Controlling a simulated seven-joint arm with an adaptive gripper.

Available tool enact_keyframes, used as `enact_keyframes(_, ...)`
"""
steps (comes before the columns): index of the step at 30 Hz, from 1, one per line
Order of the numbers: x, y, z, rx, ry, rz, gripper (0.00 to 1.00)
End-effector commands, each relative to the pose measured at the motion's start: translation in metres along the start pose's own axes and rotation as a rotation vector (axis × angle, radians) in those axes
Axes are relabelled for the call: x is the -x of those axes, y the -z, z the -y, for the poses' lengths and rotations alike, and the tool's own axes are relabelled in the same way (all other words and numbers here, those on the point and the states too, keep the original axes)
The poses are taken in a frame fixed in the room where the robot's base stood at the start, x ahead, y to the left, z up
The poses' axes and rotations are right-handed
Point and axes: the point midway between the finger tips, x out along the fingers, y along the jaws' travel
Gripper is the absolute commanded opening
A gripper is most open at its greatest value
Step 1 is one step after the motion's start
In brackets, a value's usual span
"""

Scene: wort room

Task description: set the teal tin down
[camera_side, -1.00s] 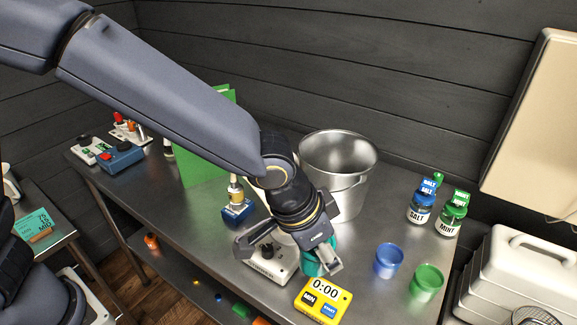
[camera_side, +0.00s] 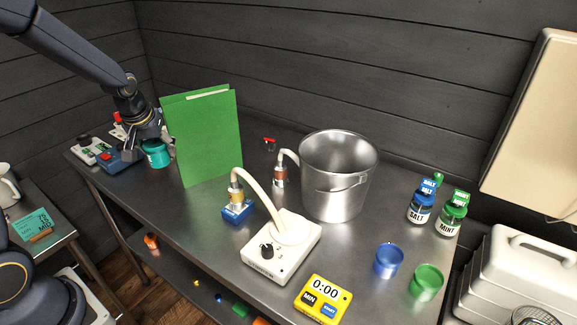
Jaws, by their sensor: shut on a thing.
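The teal tin (camera_side: 157,154) is at the left end of the steel bench (camera_side: 205,205), just left of the green folder. My gripper (camera_side: 150,143) is shut on it from above and behind. The tin looks upright and at or very near the bench top; I cannot tell whether it touches. Its upper part is partly hidden by my gripper.
A green standing folder (camera_side: 203,138) is close to the tin's right. A blue box (camera_side: 120,161) and a white box (camera_side: 90,149) lie to its left. A steel bucket (camera_side: 336,180), a pump (camera_side: 282,250) and a yellow timer (camera_side: 322,299) stand farther right. The bench front before the folder is clear.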

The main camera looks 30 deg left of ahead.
Motion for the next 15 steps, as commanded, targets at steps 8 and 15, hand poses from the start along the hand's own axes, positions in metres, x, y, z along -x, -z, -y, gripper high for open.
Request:
enact_keyframes(8,0.001,-0.002,0.100,0.241,0.094,0.001,0.00)
enact_keyframes(15,0.001,-0.005,0.133,0.322,0.126,0.002,0.00)
